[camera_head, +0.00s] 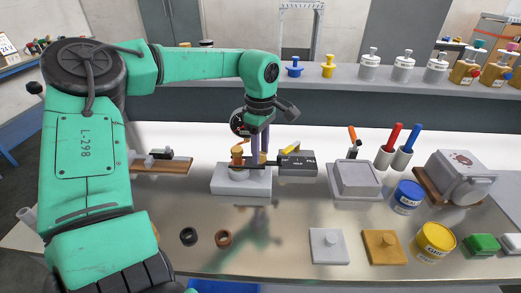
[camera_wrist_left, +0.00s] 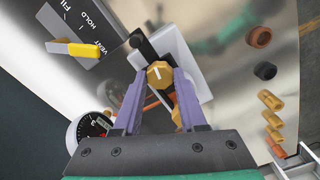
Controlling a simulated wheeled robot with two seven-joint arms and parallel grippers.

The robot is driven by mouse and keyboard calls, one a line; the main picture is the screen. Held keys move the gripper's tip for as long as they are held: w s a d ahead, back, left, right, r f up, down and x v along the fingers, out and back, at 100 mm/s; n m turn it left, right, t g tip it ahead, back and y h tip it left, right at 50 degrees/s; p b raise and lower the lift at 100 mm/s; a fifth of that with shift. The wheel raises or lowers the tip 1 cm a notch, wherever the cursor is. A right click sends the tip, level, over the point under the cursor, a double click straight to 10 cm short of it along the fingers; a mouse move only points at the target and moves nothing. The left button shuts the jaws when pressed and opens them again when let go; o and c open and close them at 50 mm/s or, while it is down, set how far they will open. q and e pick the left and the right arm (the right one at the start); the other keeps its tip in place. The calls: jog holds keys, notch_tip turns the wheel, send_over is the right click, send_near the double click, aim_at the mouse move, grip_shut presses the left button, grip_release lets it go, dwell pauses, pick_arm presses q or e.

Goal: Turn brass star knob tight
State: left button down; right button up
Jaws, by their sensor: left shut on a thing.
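The brass star knob (camera_wrist_left: 158,74) shows in the left wrist view, a faceted brass piece with a white line on its face. My left gripper (camera_wrist_left: 160,80) has its two purple fingers on either side of the knob and is shut on it. In the head view the left gripper (camera_head: 259,158) points down over the grey block (camera_head: 241,183), and the fingers hide much of the knob. A brass part (camera_head: 237,152) shows just left of the fingers. My right gripper is in neither view.
A dark box (camera_head: 298,163) with a yellow lever and a round gauge (camera_head: 238,122) stand close to the gripper. A grey lidded box (camera_head: 357,178) is to the right.

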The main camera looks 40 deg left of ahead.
pick_arm(q)
jog(key=shift+w+r+m, duration=0.1)
jog(key=shift+r+m, duration=0.05)
jog(key=shift+m, duration=0.15)
jog(key=shift+c, duration=2.3)
grip_release()
notch_tip(320, 180, up, 14)
jog(key=shift+r, duration=0.25)
